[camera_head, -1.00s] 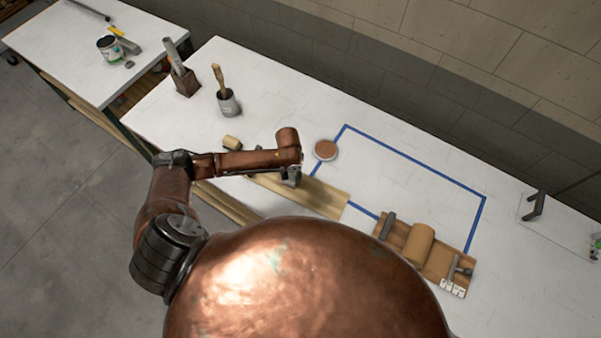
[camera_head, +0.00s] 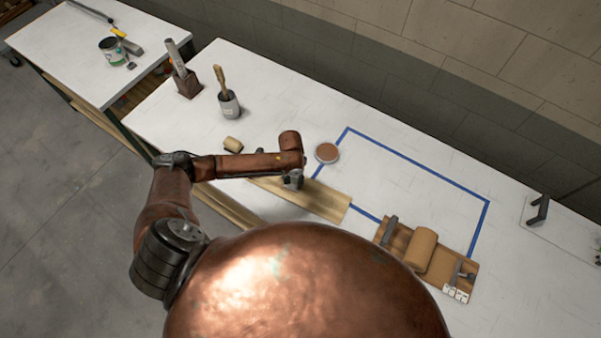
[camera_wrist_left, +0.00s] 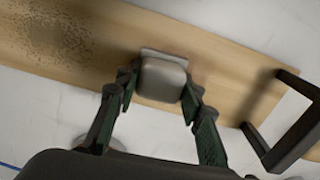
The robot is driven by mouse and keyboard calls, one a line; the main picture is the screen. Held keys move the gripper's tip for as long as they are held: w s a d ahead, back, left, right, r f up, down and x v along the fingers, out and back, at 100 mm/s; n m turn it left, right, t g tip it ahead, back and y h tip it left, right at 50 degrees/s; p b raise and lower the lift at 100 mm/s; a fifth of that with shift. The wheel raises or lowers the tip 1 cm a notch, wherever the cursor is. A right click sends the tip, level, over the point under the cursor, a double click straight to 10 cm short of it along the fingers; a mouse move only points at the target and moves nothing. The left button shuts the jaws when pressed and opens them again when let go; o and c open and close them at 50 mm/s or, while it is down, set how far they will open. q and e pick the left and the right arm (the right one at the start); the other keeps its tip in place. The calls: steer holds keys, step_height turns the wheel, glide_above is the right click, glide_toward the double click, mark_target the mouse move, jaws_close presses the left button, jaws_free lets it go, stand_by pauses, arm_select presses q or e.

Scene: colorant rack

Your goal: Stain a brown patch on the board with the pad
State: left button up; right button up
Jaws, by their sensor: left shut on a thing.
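The pale wooden board (camera_head: 330,203) lies on the white table, partly under my left arm; it runs diagonally across the left wrist view (camera_wrist_left: 225,65). My left gripper (camera_head: 292,182) is low over the board. In the left wrist view its fingers (camera_wrist_left: 160,92) are shut on a grey pad (camera_wrist_left: 163,77) with a pale edge. The pad is at the board's surface; I cannot tell whether it touches. A dark speckled patch (camera_wrist_left: 60,38) marks the board left of the pad. A round tin of brown colorant (camera_head: 327,152) stands behind the board. My right gripper is out of view.
Blue tape (camera_head: 418,162) outlines a clear area. A brown panel with a roll (camera_head: 425,250) stands right, a small tan piece (camera_head: 233,144) left. A brush pot (camera_head: 228,103) and a brown block holder (camera_head: 187,84) stand at back left. A dark handle (camera_wrist_left: 290,135) shows in the wrist view.

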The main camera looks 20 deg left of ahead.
arm_select(q)
steer(key=shift+w+a+p, duration=0.1)
steer(key=shift+a+p, duration=0.9)
steer(key=shift+a, duration=2.05)
steer(key=shift+a+r+p, duration=0.25)
steer(key=shift+a+p, duration=0.25)
steer(key=shift+p, duration=0.05)
steer(key=shift+d+p, duration=0.15)
steer(key=shift+p, duration=0.15)
steer(key=shift+d+f, duration=0.2)
steer(key=shift+d, duration=0.3)
steer(key=shift+d+p, duration=0.9)
steer(key=shift+d, duration=0.95)
steer(key=shift+s+d+p, duration=0.2)
steer(key=shift+d+p, duration=0.4)
steer(key=shift+d, duration=0.9)
steer(key=shift+s+d+p, duration=0.15)
steer(key=shift+d+p, duration=0.4)
steer(key=shift+d, duration=0.95)
step_height(320, 180, up, 3)
steer(key=shift+w+r+p, duration=0.1)
steer(key=shift+p, duration=0.45)
step_height(320, 180, up, 5)
steer(key=shift+a+f, duration=0.1)
steer(key=shift+a, duration=0.05)
